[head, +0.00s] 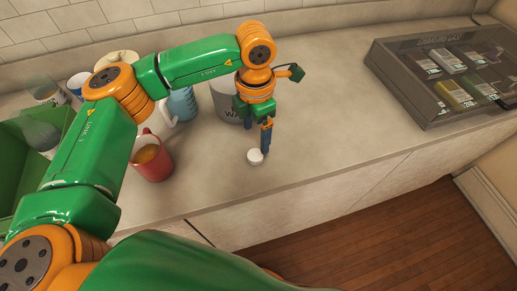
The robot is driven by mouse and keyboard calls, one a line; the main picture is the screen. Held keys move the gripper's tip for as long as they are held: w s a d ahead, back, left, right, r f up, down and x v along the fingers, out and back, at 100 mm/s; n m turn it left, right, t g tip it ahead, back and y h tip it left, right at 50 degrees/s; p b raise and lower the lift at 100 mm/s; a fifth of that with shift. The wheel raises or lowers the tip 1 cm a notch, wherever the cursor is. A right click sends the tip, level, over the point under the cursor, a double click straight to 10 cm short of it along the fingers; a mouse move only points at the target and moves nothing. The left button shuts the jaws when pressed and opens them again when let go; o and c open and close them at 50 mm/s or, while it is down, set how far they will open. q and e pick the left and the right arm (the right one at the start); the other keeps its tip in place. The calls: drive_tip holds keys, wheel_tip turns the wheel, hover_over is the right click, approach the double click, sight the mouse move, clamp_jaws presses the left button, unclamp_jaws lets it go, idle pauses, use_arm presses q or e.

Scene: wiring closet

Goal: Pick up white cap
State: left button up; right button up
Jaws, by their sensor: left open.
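The white cap (255,157) is a small round piece on the light countertop, near its front edge. My left gripper (261,147) points down from above with its dark fingers around or just above the cap. The left gripper is open, and I cannot tell whether a finger touches the cap. My right gripper is not in view.
A red mug (152,158) with brown liquid stands left of the cap. A dark display case (420,95) is at the right. The counter (335,125) between is clear.

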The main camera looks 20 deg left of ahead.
sight(255, 154)
use_arm(q)
drive_tip(key=f+p, duration=0.1)
drive_tip(key=s+f+p, duration=0.1)
drive_tip(key=f+p, duration=0.1)
drive_tip(key=shift+s+d+f, duration=0.1)
drive_tip(key=shift+s+f, duration=0.25)
drive_tip(key=shift+s, duration=0.05)
drive_tip(key=f, duration=0.2)
drive_tip(key=shift+w+f, duration=0.3)
drive_tip(key=shift+s, duration=0.1)
drive_tip(key=c, duration=0.7)
clamp_jaws()
